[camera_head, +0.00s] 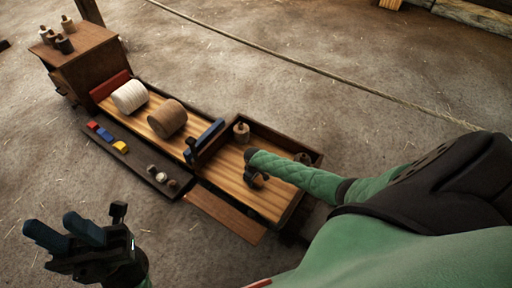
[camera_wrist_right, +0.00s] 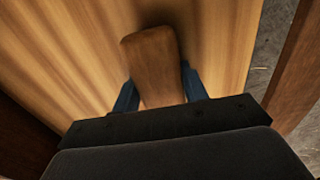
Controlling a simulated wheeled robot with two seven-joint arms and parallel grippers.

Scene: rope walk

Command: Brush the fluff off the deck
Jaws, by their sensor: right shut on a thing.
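The deck (camera_head: 262,203) is a floor of pale striped planks inside a dark wooden frame, right of the middle in the head view. My right gripper (camera_head: 256,181) is low over it, mostly hidden by my green arm. In the right wrist view its blue fingers are shut on a brown wooden block-like thing (camera_wrist_right: 154,66), which looks like the brush. Its far end lies close over the planks; I cannot tell whether it touches. Bristles are not visible. I cannot make out any fluff. My left gripper (camera_head: 52,231) is empty, its blue fingers apart, over the ground at lower left.
A white spool (camera_head: 129,96) and a brown spool (camera_head: 167,118) lie on the planks further left. A blue upright piece (camera_head: 205,138) stands left of the deck. A small bobbin (camera_head: 241,131) stands at its back corner. A side tray (camera_head: 138,160) holds small coloured pieces. A rope (camera_head: 300,64) crosses behind.

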